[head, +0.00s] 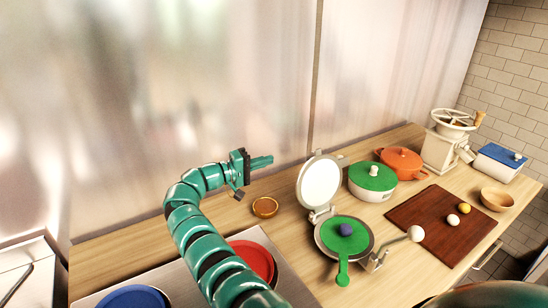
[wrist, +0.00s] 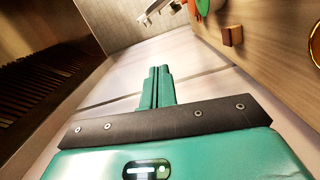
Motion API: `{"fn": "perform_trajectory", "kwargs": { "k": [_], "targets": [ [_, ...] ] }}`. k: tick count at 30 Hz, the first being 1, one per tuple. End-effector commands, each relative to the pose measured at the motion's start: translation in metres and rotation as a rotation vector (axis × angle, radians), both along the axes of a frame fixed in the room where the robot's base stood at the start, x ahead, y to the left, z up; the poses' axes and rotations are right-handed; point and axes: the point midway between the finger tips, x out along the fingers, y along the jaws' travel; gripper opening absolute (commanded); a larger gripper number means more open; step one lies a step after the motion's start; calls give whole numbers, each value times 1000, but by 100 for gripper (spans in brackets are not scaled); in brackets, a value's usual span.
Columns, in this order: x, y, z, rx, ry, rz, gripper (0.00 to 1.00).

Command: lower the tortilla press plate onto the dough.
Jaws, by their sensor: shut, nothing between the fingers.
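The tortilla press stands open on the wooden counter in the head view. Its pale round upper plate (head: 321,181) is raised close to upright on a hinge at the back. The lower plate (head: 364,248) lies flat with a green round piece on it, whose green tab sticks out at the front. A small purple dough ball (head: 346,230) sits on the green piece. A lever with a white knob (head: 415,233) stands at the press's right side. My gripper (head: 268,160) is shut and empty, left of the raised plate and apart from it. Its closed fingers also show in the wrist view (wrist: 159,72).
A small amber bowl (head: 265,207) sits left of the press. Behind it on the right are a green-lidded pot (head: 373,177) and an orange pot (head: 401,162). Red (head: 256,261) and blue (head: 134,297) round items are in front.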

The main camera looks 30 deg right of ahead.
Motion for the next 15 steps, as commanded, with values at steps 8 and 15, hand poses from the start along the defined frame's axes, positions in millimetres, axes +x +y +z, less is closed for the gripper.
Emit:
{"fn": "perform_trajectory", "kwargs": {
  "k": [8, 15],
  "targets": [
    [0, -51, 4, 0, 0, -4, 0],
    [0, -90, 4, 0, 0, -4, 0]
  ]
}}
